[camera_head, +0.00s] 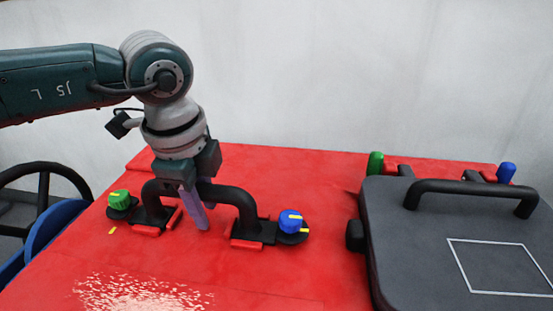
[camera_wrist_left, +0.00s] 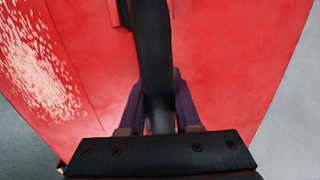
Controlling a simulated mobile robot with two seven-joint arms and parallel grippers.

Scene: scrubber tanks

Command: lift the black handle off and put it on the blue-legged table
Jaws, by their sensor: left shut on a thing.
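The black handle (camera_head: 233,197) is an arched bar with flat feet, sitting on the red surface between a green knob (camera_head: 119,199) and a blue knob (camera_head: 291,221). My left gripper (camera_head: 195,212) points down over the bar from above and is shut on it. In the left wrist view the bar (camera_wrist_left: 153,60) runs between the purple fingers (camera_wrist_left: 160,112). The handle's feet appear to rest in red brackets (camera_head: 247,243). My right gripper is not in view. The blue-legged table is not in view.
A dark grey lid (camera_head: 410,260) with its own black handle (camera_head: 470,189) stands on the right. Green and blue knobs (camera_head: 507,172) show behind it. A black wheel (camera_head: 40,175) and a blue curved part (camera_head: 55,225) are at the left edge. A pale wall (camera_head: 340,80) is behind.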

